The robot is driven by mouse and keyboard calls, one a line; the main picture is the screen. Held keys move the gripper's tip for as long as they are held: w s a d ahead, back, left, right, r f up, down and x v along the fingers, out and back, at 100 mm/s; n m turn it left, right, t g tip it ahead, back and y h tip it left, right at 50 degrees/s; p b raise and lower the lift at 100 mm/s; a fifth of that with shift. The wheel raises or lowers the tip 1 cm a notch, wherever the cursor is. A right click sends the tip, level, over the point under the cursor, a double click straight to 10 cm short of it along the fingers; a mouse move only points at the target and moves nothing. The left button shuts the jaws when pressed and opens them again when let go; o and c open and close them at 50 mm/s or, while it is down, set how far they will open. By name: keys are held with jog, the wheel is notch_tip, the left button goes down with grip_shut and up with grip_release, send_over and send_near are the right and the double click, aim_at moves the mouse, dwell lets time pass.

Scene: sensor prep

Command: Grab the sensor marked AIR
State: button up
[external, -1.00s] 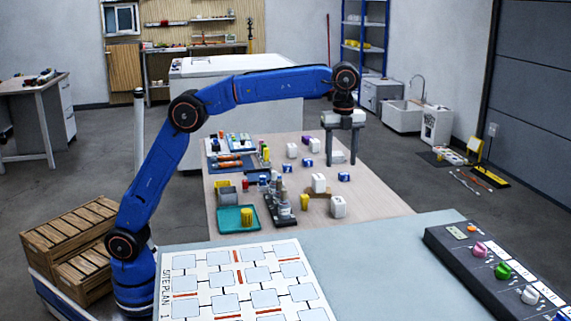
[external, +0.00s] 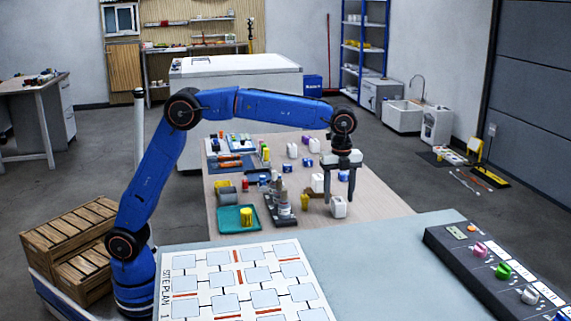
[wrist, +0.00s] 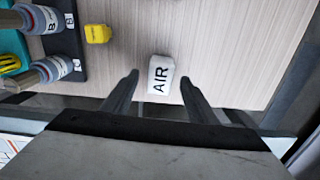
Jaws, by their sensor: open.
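The sensor marked AIR is a small white block with dark letters (wrist: 161,75). In the wrist view it lies on the wooden table just past my fingertips, between their lines. My gripper (wrist: 158,80) is open and empty, with one finger to each side of the block and apart from it. In the external view my gripper (external: 339,199) points down over the near right part of the table. A white block (external: 338,208) sits at its fingertips there, partly hidden by them; its label cannot be read in that view.
A yellow block (wrist: 97,34) lies left of the AIR sensor, beside a dark rack (wrist: 68,50) holding bottles. A teal tray (external: 228,219) stands at the table's near left. The wood right of the AIR sensor is clear.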

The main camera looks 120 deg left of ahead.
aim_at(339, 200)
jog(key=shift+f, duration=1.6)
jog(key=c, duration=1.2)
jog(key=shift+o, duration=0.2)
jog(key=shift+r, duration=0.1)
